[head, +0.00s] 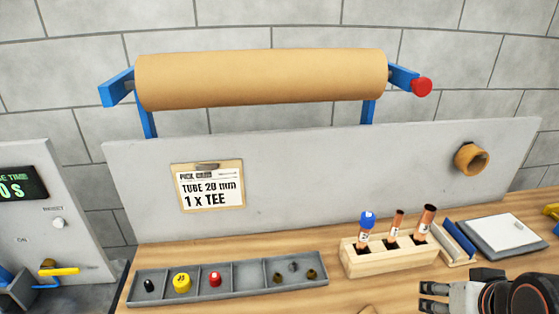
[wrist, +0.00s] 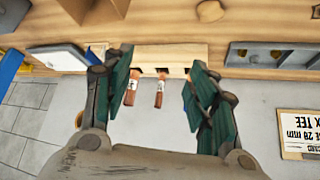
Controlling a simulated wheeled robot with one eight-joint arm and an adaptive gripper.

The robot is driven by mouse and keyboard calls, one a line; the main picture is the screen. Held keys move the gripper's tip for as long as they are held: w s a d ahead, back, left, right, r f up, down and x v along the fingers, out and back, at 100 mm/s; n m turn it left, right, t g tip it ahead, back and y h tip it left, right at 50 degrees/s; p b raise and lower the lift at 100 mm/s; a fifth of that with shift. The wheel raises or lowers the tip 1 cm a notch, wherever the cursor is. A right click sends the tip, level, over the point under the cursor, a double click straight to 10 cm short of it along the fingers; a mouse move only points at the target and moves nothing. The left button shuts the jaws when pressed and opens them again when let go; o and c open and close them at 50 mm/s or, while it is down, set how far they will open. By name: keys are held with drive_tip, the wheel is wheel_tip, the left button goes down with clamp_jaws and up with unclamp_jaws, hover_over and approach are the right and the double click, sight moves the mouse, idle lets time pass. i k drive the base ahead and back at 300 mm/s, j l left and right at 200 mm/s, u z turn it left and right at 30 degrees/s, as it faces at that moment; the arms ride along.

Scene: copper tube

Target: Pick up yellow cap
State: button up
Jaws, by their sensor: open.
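The yellow cap (head: 181,283) sits in a compartment of the long grey divided tray (head: 240,278) at the front left of the bench. A black cap (head: 149,286) is to its left and a red cap (head: 215,280) to its right. My gripper (head: 432,296) is at the lower right in the head view, well right of the tray and in front of the tube block. In the wrist view my gripper (wrist: 150,78) has its fingers spread with nothing between them. Part of the tray (wrist: 228,62) shows there at the right, but I cannot see the yellow cap.
A wooden block (head: 390,257) holds copper tubes, one topped with a blue cap (head: 367,219). A grey panel (head: 320,170) stands behind, with a brown paper roll (head: 260,78) above. A machine with a display (head: 22,188) stands left.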

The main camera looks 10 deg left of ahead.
sight(183, 284)
drive_tip(key=u, duration=1.8)
drive_tip(key=z, duration=1.95)
drive_tip(key=u, duration=1.95)
